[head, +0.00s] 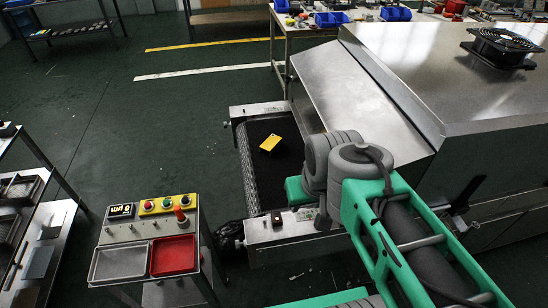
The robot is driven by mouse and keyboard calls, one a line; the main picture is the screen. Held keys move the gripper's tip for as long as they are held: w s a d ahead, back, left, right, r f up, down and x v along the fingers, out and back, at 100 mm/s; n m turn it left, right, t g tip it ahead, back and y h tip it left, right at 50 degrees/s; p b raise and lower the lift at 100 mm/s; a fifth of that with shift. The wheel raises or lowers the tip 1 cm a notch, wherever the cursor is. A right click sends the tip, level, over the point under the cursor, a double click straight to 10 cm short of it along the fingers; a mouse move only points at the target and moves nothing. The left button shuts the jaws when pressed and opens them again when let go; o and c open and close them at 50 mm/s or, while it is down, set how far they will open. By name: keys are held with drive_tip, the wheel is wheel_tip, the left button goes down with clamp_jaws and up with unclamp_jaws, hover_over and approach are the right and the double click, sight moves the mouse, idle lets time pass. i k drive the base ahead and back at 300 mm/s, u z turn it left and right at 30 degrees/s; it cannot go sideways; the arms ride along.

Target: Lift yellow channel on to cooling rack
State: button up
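A small yellow piece (271,143), which looks like the yellow channel, lies at an angle on the black conveyor belt (262,181) in the head view. The belt comes out from under the sloping metal hood of the dryer. A shelved metal rack (62,216) stands at the left edge with dark trays and flat pieces on it; I cannot tell if it is the cooling rack. My green and grey arm reaches over the right side of the belt, to the right of and nearer than the yellow piece. My gripper does not show.
A control stand (146,230) with buttons, a grey tray (119,262) and a red tray (173,255) stands left of the belt. The dryer housing (440,60) fills the right. A workbench with blue bins (331,19) is behind.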

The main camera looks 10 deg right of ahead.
sight(272, 144)
drive_tip(key=u, duration=3.25)
drive_tip(key=k, duration=0.9)
drive_tip(key=z, duration=1.15)
drive_tip(key=i, duration=1)
